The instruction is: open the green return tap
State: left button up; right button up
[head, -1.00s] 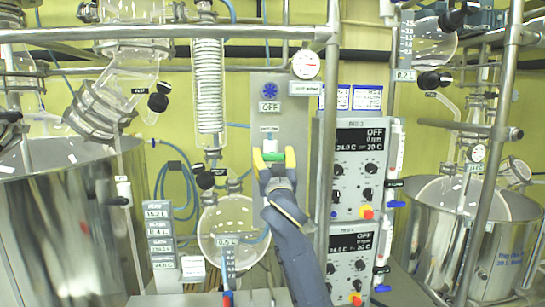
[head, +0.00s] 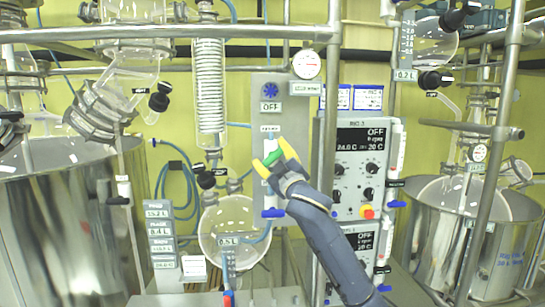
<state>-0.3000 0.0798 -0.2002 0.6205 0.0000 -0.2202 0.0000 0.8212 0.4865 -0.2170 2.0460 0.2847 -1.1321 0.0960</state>
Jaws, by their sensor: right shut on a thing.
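The green return tap (head: 273,158) sits on the grey upright panel (head: 296,112) in the middle of the head view, below a small label. Its handle is tilted, its right end higher than its left. My right gripper (head: 274,160) has its yellow fingertips on either side of the green handle and is shut on it. My right arm comes up from the lower right. The gripper hides part of the tap. My left gripper is not in view.
A blue-handled tap (head: 273,213) sits lower on the same panel. A control box (head: 360,165) and a steel post (head: 330,110) stand close to the right. A round glass flask (head: 222,232) hangs at the lower left, and a glass coil (head: 209,90) is above it.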

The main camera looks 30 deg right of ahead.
jog(key=n+y, duration=0.1)
jog(key=n, duration=0.1)
jog(key=n+g, duration=0.1)
jog(key=n, duration=0.2)
jog(key=shift+n+y, duration=0.3)
jog(key=shift+y, duration=0.1)
jog(key=n+g, duration=0.1)
jog(key=n, duration=0.1)
jog(key=n+g, duration=0.1)
jog(key=n, duration=0.1)
jog(key=shift+a+f+n+y, duration=0.1)
jog(key=shift+f+n+y, duration=0.1)
jog(key=shift+n+y, duration=0.2)
jog(key=o, duration=1.2)
jog(key=s, duration=1.2)
jog(key=shift+d+f, duration=0.1)
jog(key=shift+d, duration=0.25)
